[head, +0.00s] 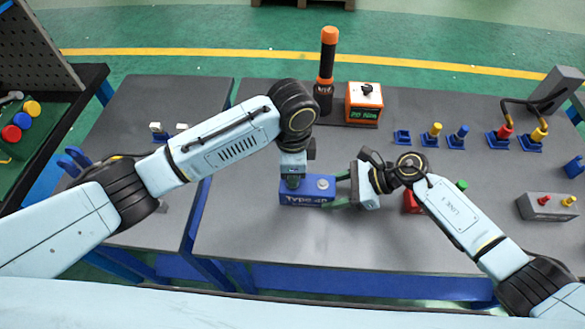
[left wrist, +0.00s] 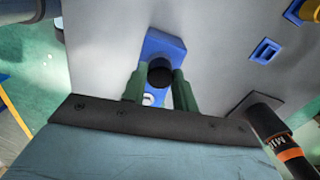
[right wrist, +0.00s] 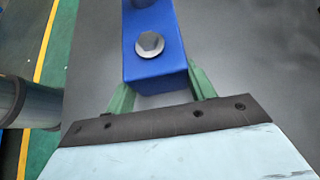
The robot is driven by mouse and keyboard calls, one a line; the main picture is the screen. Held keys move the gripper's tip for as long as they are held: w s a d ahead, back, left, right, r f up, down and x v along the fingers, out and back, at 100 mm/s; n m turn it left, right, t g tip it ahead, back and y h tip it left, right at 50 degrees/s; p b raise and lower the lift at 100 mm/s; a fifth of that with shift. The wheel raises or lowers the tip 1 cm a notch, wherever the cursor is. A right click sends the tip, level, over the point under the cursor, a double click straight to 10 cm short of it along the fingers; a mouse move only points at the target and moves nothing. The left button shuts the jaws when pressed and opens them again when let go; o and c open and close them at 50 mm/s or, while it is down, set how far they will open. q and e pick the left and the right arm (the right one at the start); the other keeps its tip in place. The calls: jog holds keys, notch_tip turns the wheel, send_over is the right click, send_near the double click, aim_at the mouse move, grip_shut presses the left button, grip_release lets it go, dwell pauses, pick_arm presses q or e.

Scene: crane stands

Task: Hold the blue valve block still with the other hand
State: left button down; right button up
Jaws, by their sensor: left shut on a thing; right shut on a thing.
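The blue valve block (head: 305,198), marked "Type 4D", lies on the grey table in front of me. My right gripper (head: 338,190) is shut on its right end; the right wrist view shows green fingers on either side of the block (right wrist: 155,70). A silver hex fitting (right wrist: 150,43) sits on its top. My left gripper (head: 292,182) points down over the block's left part. In the left wrist view its green fingers (left wrist: 158,85) are closed around a black round piece (left wrist: 160,72) on the block. The fingertips' exact contact there is hidden.
An orange-and-black tool (head: 326,65) stands upright behind the block, beside an orange box with a green display (head: 364,105). Blue holders with coloured plugs (head: 433,135) stand at the back right. A grey box (head: 546,206) is at the right.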

pick_arm(q)
jog(key=m, duration=0.4)
jog(key=shift+m, duration=0.3)
jog(key=shift+m, duration=0.3)
jog(key=m, duration=0.4)
jog(key=shift+m, duration=0.3)
jog(key=shift+m, duration=0.3)
jog(key=m, duration=0.4)
jog(key=shift+m, duration=0.3)
